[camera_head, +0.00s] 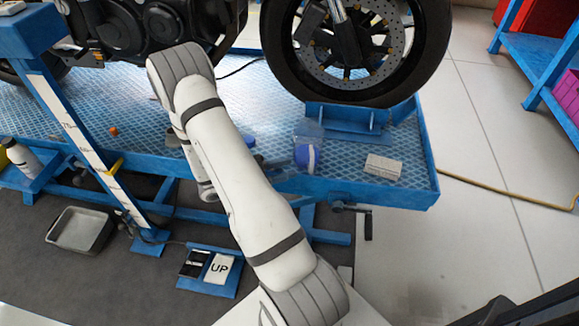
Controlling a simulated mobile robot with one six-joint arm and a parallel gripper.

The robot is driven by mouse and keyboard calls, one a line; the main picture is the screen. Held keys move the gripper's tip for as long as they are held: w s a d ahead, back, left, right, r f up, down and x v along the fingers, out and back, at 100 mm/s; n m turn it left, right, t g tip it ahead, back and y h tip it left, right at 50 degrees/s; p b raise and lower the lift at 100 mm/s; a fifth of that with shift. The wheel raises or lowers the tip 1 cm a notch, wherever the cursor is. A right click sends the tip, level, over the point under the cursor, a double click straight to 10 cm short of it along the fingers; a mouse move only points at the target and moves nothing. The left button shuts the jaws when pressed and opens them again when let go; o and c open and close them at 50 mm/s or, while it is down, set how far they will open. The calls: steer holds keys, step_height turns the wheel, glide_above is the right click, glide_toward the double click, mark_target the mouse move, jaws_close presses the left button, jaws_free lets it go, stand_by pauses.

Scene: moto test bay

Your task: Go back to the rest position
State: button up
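My white arm (235,185) with grey joint covers rises from the bottom middle and reaches up and left over the front edge of the blue lift platform (400,192). It bends at a grey elbow (180,68) near the motorcycle. Part of a further white link (204,178) shows behind the upper arm, pointing down.
A motorcycle wheel (290,55) stands in a blue chock (345,118). On the platform lie a blue-and-white object (307,157), a pale box (383,166) and a small orange thing (113,131). A blue post (75,125) stands left. A yellow hose (500,189) crosses the floor.

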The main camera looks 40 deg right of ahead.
stand_by(0.4)
steer(key=w+a+r+n+t+y+p, duration=0.2)
steer(key=w+r+n+t+y+p, duration=0.3)
steer(key=w+r+t, duration=0.65)
steer(key=w+a+r+n+t+y+p, duration=0.5)
steer(key=w+a+r+n+y+p, duration=0.15)
steer(key=a+r, duration=0.6)
steer(key=s+a+r+n+g+y+p, duration=0.2)
steer(key=s+a+r+n+y+p, duration=0.4)
steer(key=s+a+r, duration=0.5)
steer(key=s+d+r+n+g+h+p, duration=0.1)
steer(key=s+d+r+n+g+p, duration=0.1)
steer(key=s, duration=1.2)
step_height(320, 180, up, 4)
steer(key=n+g+p, duration=0.1)
steer(key=n+g, duration=0.1)
steer(key=n, duration=0.1)
steer(key=shift+s, duration=0.2)
